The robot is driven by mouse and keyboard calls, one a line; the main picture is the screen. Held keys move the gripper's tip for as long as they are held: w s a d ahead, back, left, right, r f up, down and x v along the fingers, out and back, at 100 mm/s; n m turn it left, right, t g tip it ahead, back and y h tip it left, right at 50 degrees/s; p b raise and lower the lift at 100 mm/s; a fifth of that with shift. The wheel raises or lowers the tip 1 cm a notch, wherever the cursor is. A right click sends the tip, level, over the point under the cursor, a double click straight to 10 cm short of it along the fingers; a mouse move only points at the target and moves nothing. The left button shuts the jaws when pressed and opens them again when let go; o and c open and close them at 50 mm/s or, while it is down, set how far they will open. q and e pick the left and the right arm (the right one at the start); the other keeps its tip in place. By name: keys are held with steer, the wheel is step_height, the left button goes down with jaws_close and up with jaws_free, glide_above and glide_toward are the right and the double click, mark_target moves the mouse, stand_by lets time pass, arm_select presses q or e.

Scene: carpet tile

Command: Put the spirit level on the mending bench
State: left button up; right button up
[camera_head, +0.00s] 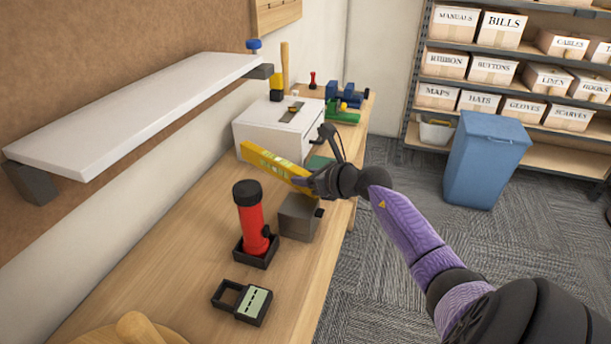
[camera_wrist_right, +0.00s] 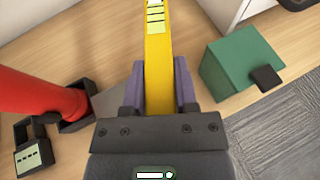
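The yellow spirit level (camera_head: 268,163) is held in my right gripper (camera_head: 308,182), above the wooden bench. In the right wrist view the level (camera_wrist_right: 157,55) runs forward between the two fingers (camera_wrist_right: 158,88), which are shut on it. Its near end is hidden by the gripper. The long wooden bench (camera_head: 185,245) runs along the wall and bears several things; I take it for the mending bench. From these views I cannot tell how high the level is above the bench top. My left gripper is not in view.
A red flashlight (camera_head: 252,218) stands in a black tray beside a grey block (camera_head: 296,216). A small meter (camera_head: 254,303) lies nearer. A white shelf (camera_head: 140,105) overhangs left.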

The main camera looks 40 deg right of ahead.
steer(key=o, duration=0.4)
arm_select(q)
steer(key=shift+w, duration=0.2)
